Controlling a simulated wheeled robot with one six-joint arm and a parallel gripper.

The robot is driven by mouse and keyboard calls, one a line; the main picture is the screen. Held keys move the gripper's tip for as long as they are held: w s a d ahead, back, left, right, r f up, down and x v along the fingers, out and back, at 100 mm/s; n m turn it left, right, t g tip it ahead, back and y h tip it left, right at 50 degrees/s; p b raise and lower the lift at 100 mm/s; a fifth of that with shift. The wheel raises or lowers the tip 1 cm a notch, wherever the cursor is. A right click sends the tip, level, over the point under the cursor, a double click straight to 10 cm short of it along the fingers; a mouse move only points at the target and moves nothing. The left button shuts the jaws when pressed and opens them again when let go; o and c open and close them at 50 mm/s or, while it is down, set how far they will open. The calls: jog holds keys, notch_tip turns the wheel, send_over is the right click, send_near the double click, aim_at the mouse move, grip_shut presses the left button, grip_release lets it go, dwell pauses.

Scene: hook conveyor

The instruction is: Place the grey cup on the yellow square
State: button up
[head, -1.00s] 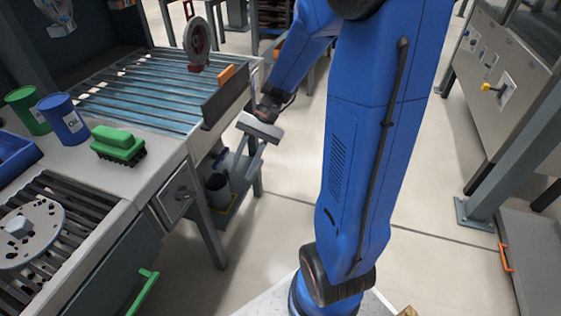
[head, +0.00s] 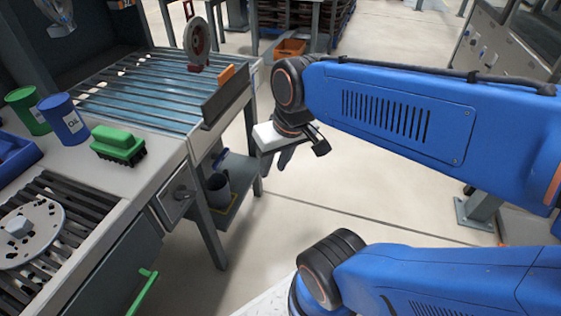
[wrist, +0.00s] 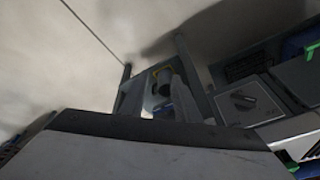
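The grey cup (head: 217,190) stands upright on a low shelf under the workbench. In the wrist view the cup (wrist: 165,88) shows between my fingers, farther off. The yellow square shows in the wrist view as a yellow edge (wrist: 158,70) right by the cup; the rest is hidden, and I cannot tell how the cup sits relative to it. My gripper (head: 302,152) is in the air to the right of the shelf, apart from the cup. In the wrist view its two fingers (wrist: 157,100) are spread with nothing held between them.
The workbench (head: 165,160) stands above the shelf, with a leg (head: 207,230) in front of the cup. On it are a blue oil can (head: 63,120), a green can (head: 28,110) and a green brush (head: 118,145). The floor (head: 300,205) right of the bench is clear.

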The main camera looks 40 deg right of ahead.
jog(key=shift+s+d+r+n+t+h, duration=0.3)
jog(key=shift+s+d+r+n+t, duration=0.1)
jog(key=shift+s+r+t, duration=0.35)
dwell(0.9)
